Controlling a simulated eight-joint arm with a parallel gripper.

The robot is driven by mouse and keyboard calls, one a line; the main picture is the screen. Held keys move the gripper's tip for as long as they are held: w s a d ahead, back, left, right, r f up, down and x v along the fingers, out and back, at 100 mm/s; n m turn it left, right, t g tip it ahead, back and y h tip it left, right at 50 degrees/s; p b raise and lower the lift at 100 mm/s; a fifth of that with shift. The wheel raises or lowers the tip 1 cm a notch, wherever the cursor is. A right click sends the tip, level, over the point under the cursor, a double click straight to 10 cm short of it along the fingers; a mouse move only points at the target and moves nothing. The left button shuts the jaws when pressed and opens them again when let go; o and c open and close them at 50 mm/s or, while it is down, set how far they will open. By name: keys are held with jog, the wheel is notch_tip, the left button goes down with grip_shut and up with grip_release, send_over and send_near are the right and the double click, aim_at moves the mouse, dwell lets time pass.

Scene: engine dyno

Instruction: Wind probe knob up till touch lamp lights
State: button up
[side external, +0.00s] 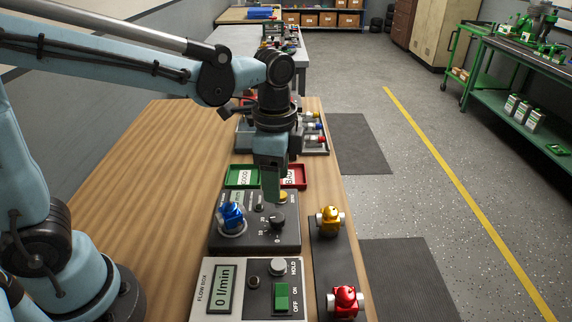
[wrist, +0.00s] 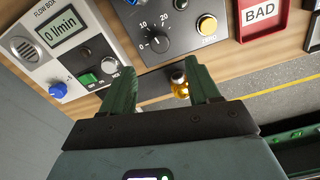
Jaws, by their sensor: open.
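A black knob (side external: 277,221) with a scale marked 0, 10 and 20 sits on a dark panel box (side external: 258,243) on the bench. In the wrist view the knob (wrist: 159,44) shows beyond my fingertips. My gripper (side external: 272,198) points down over the back part of this box, its green fingers apart and empty. In the wrist view the gripper (wrist: 162,78) shows a clear gap between its fingers. The knob stands apart from the fingers. I cannot make out a lit touch lamp; my gripper hides part of the panel.
A blue fitting (side external: 232,216) stands on the dark box's left. A flow box (side external: 251,311) reading 0 l/min is in front. Gold (side external: 330,220) and red (side external: 345,301) fittings sit at right. Green (side external: 238,184) and red (side external: 301,184) trays lie behind. Bare wood is left.

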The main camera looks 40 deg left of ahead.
jog(key=shift+r, duration=1.6)
jog(key=shift+s+a+f+n+t, duration=0.3)
jog(key=shift+s+a+n+t, duration=0.8)
jog(key=shift+n, duration=0.8)
jog(key=shift+s+a+f+n+t, duration=0.35)
jog(key=shift+s+a+n+t, duration=0.4)
jog(key=shift+a+n+t, duration=0.8)
jog(key=shift+s+a+f+n+t, duration=0.3)
jog(key=shift+s+a+n+t, duration=0.65)
jog(key=shift+a+n, duration=0.95)
jog(key=shift+d+n, duration=0.35)
jog(key=shift+d, duration=0.05)
jog(key=n+g, duration=0.7)
send_near(277, 217)
jog(key=shift+w+f, duration=0.1)
jog(key=shift+f, duration=4.15)
